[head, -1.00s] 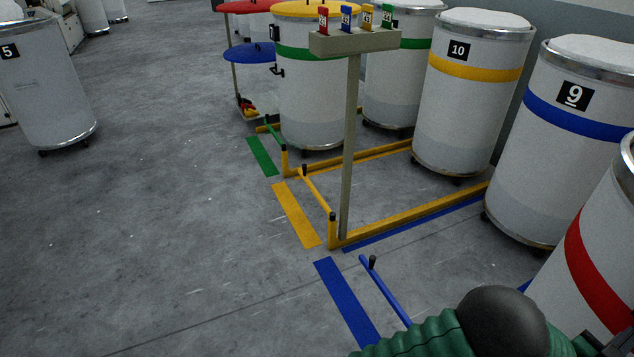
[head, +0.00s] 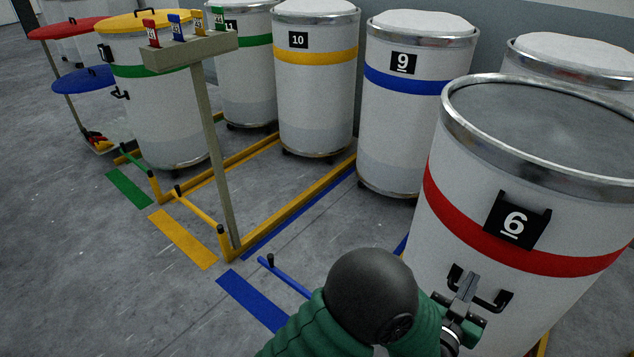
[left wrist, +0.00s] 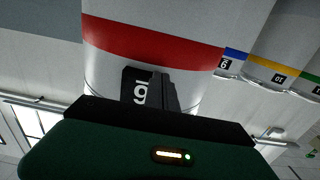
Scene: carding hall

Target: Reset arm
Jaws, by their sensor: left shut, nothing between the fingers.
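My left gripper (head: 467,285) is shut and empty. It is in front of the black handle (head: 495,300) of the can numbered 6 (head: 450,215), which has a red band and a metal rim. I cannot tell whether the fingertips touch the handle. In the left wrist view, which is upside down, the shut fingers (left wrist: 167,92) stand before the can's black number plate (left wrist: 135,88) and hide part of it. My right gripper is in neither view.
Cans 9 (head: 400,130), 10 (head: 315,110) and 11 (head: 245,80) stand behind in a row. Yellow floor rails (head: 290,208) and a post with coloured number tags (head: 213,150) are to the left. Open grey floor lies at the far left.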

